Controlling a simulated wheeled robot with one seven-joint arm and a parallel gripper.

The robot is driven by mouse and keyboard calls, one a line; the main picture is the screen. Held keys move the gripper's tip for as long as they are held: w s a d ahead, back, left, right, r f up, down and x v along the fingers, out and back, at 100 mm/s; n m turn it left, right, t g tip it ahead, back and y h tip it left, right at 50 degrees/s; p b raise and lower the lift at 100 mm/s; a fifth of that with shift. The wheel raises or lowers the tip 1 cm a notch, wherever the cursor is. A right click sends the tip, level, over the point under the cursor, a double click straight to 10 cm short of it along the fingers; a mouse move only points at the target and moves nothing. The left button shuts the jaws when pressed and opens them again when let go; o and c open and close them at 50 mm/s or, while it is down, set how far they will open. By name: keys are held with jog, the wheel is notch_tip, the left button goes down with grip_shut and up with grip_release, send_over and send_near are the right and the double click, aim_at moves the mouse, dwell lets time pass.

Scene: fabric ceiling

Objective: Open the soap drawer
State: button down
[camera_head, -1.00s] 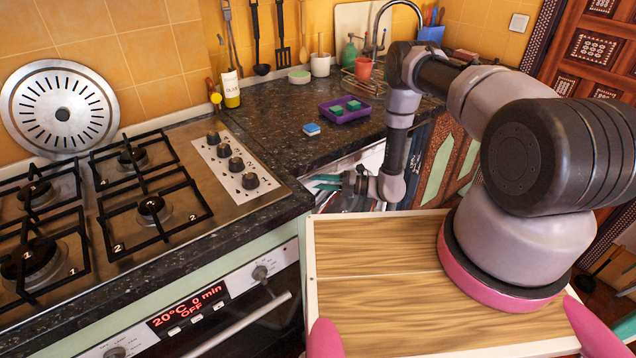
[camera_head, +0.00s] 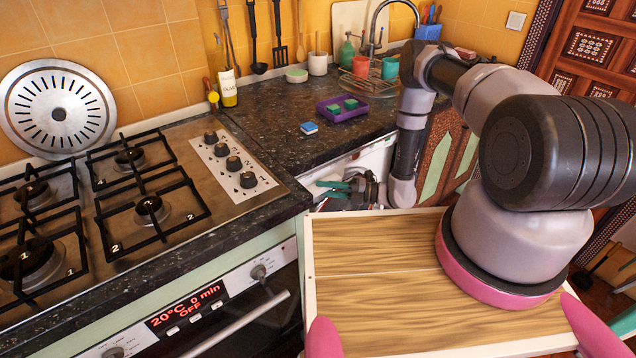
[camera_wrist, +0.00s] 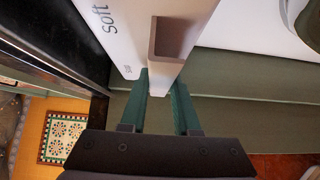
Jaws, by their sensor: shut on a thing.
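The soap drawer (camera_wrist: 122,32) shows in the wrist view as a pale front marked "soft", with a boxy, hollow part (camera_wrist: 180,50) beside the lettering. My gripper (camera_wrist: 166,90) has its green fingers shut on the lower edge of this pale part. In the head view my gripper (camera_head: 328,189) is at the front of the white washing machine (camera_head: 372,160), under the counter. My wrist and the counter edge hide much of the machine there, and I cannot tell how far out the drawer is.
The dark counter (camera_head: 270,130) overhangs the machine, with a sponge (camera_head: 309,128) and a purple tray (camera_head: 342,108) on it. The stove (camera_head: 150,190) and the oven (camera_head: 215,310) are to the left. A patterned rug (camera_wrist: 65,137) lies on the floor.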

jog(key=s+d, duration=0.9)
jog(key=s, duration=0.5)
jog(key=shift+s+d+f, duration=0.3)
jog(key=shift+d, duration=0.1)
jog(key=c, duration=0.7)
grip_release()
jog(key=shift+w, duration=0.1)
jog(key=shift+r, duration=0.1)
jog(key=d, duration=0.3)
jog(key=s+d, duration=0.1)
jog(key=d, duration=0.3)
jog(key=s+d, duration=0.1)
jog(key=d, duration=0.2)
jog(key=shift+d, duration=0.25)
